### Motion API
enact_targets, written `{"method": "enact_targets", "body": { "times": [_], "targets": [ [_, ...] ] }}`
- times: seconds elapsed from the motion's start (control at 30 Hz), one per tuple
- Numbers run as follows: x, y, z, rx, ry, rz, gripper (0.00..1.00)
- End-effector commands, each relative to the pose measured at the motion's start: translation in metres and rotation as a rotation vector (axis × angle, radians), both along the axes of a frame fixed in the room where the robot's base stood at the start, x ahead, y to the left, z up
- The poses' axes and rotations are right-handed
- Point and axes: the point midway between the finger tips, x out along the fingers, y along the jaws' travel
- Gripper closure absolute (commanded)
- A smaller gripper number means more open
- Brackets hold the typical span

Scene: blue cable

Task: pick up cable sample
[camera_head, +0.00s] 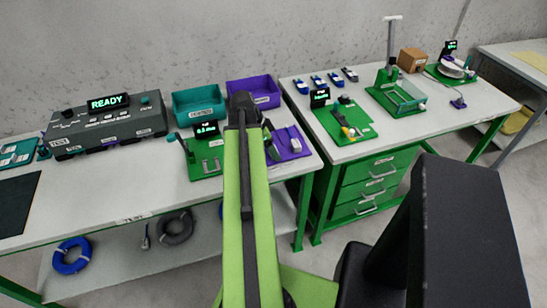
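A coiled blue cable (71,256) lies on the lower shelf under the left bench. A dark grey coil (175,228) lies to its right, and a bit of another blue item (221,211) shows beside my arm, mostly hidden. I cannot tell which of these is the cable sample. My arm reaches up the middle of the picture over the left bench. My gripper (243,104) is at its far end, in front of the teal and purple bins and well away from the coils. Its fingers are too small and hidden to tell open from shut.
A grey tester (108,124) reading READY stands on the left bench (110,195). Behind my gripper are a teal bin (199,103) and a purple bin (254,91). The right bench (445,119) holds green fixtures and several small blue and grey parts. Green drawers (375,185) stand beneath it.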

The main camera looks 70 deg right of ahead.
Motion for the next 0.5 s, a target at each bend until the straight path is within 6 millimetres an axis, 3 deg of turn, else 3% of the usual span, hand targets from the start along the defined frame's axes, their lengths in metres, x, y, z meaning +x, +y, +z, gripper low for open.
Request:
{"method": "enact_targets", "body": {
  "times": [0.17,0.5],
  "targets": [
    [-0.0001,-0.0001,0.0008,0.0,0.0,0.001,0.29],
    [0.0003,0.0001,0.0009,0.0,0.0,0.001,0.72]
  ]
}}
